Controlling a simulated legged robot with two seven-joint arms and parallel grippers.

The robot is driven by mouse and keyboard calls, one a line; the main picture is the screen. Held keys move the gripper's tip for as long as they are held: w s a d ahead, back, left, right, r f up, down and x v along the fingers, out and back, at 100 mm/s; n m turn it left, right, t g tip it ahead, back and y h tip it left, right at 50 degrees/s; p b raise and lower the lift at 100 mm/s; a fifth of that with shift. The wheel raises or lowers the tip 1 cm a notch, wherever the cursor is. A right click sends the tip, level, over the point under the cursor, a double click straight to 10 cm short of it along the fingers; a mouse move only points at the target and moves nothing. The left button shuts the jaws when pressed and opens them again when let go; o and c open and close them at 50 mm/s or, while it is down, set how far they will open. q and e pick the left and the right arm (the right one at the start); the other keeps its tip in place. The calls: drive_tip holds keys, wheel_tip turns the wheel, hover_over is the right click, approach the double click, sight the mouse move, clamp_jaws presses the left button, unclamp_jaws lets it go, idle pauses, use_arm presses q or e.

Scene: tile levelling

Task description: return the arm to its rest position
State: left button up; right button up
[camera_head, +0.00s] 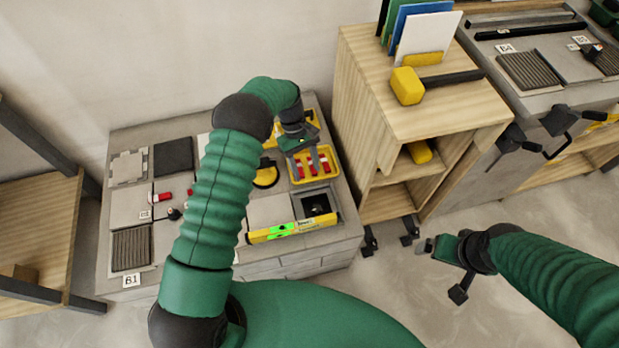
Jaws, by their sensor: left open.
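My left arm reaches up from the bottom of the view and bends over the grey tile bench (190,285). My left gripper (306,160) is open, pointing down above a yellow tray (328,176) that holds small red and white pieces. I cannot tell whether its fingers touch any piece. My right arm comes in from the right, and its gripper (446,268) hangs over the floor in front of the wooden cart. Whether its jaws are open or shut is unclear.
A yellow spirit level (293,229) with green vials lies along the bench's front edge. The wooden cart (440,122) holds a yellow mallet (408,86) and upright boards. Another bench (537,104) stands right, a wooden shelf (35,215) left.

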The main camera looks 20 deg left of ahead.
use_arm(q)
drive_tip(key=shift+r, duration=0.2)
idle(0.3)
drive_tip(key=s+r+m+t+y, duration=0.3)
drive_tip(key=s+r+m+t, duration=0.2)
drive_tip(key=s+r+m, duration=0.85)
drive_tip(key=s+r+n+p, duration=0.1)
drive_tip(key=s+r+p, duration=0.2)
drive_tip(key=r+p, duration=0.5)
drive_tip(key=s+r+n+p, duration=0.2)
drive_tip(key=s+r+p, duration=0.1)
drive_tip(key=r+p, duration=0.5)
drive_tip(key=shift+r+p, duration=0.35)
drive_tip(key=shift+r, duration=0.35)
drive_tip(key=shift+w, duration=0.1)
